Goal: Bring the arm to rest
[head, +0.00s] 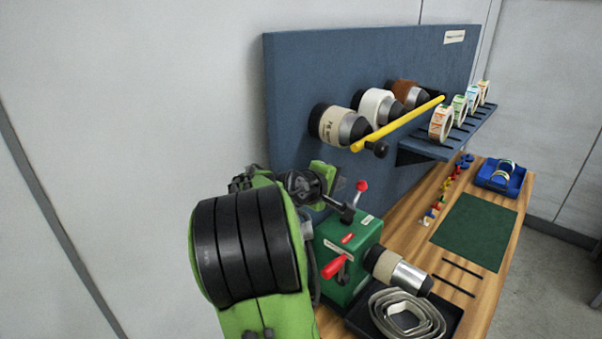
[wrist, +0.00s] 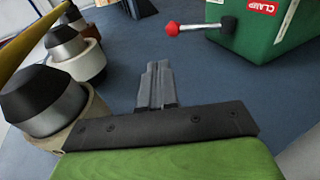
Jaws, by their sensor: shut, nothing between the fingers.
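My green arm fills the lower left of the head view. My gripper (head: 346,212) is beside the green rewinder box (head: 352,257), at its upper left, in front of the blue panel (head: 290,110). In the wrist view my gripper (wrist: 156,68) is shut, its two grey fingers together with nothing between them. The green box (wrist: 268,30) also shows there at upper right, with a red-tipped lever (wrist: 172,29) apart from the fingers.
Rolls on spindles (head: 332,124) and a yellow bar (head: 400,122) stick out from the panel. A shelf (head: 430,150) holds several label rolls. On the wooden bench are a black tray (head: 450,308), a green mat (head: 475,232) and a blue bin (head: 513,183). Wall space at left is clear.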

